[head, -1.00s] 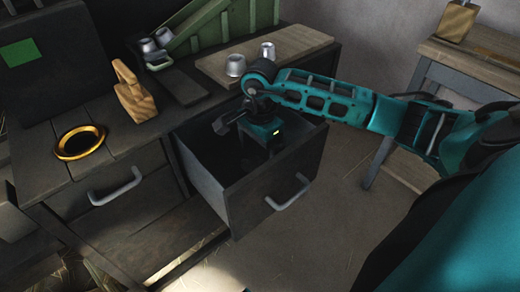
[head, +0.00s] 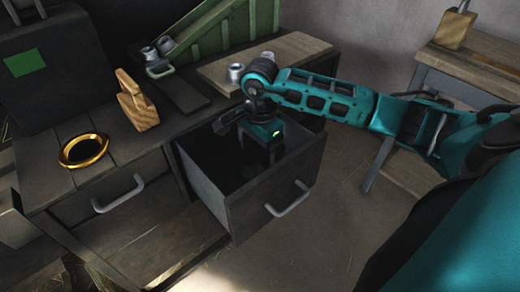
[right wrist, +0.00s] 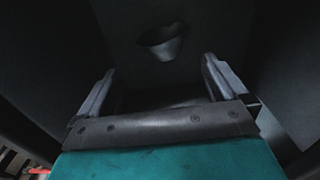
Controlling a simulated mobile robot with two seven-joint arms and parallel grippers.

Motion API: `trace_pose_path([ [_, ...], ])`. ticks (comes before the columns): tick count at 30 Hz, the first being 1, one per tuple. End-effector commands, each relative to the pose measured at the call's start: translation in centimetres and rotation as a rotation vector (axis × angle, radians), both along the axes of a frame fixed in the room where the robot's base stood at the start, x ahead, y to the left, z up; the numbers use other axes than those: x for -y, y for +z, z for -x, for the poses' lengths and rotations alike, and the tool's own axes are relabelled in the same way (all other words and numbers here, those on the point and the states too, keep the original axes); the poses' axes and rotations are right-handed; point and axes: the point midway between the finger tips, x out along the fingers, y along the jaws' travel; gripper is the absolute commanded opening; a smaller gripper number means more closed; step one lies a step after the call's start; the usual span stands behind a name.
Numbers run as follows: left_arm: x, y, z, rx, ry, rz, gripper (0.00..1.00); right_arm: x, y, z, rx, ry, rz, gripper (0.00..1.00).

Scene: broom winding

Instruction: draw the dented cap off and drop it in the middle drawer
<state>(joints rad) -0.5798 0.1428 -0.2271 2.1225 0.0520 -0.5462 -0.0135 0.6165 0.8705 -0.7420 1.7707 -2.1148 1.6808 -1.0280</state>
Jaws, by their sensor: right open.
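My right gripper (head: 262,143) points down into the open drawer (head: 262,208); its fingertips are hidden in the head view. In the right wrist view the jaws (right wrist: 158,66) are apart with nothing between them. A grey metal cap (right wrist: 162,42) shows beyond the fingertips, apart from them, inside the dark drawer. It is too dark to tell whether it is dented or how it rests. Other grey caps stand on the bench: two on the pale board, one at its front edge (head: 236,72) and one behind (head: 268,56), and two beside the green rack (head: 150,53). My left gripper is out of view.
A closed drawer (head: 122,190) is left of the open one. A green rack (head: 215,28) stands behind. A side table (head: 450,70) is at the right.

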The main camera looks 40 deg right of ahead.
Motion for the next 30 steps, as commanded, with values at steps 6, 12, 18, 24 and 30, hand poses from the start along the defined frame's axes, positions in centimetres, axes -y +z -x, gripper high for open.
trace_pose_path([
  [6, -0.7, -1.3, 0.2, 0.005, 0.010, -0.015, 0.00, 0.0, 0.0, 0.0, 0.000, 0.000, 0.000, 1.00],
  [12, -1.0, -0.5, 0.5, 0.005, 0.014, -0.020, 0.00, 0.0, 1.9, -0.1, 0.002, 0.000, 0.001, 1.00],
  [18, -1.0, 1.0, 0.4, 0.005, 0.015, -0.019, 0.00, 0.0, 3.9, 0.0, 0.001, 0.001, 0.000, 1.00],
  [24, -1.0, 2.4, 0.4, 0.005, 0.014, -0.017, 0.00, 0.0, 5.9, 0.0, 0.001, 0.000, 0.001, 1.00],
  [30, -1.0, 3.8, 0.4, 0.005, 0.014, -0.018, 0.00, 0.0, 7.9, 0.0, 0.000, 0.000, 0.000, 1.00],
])
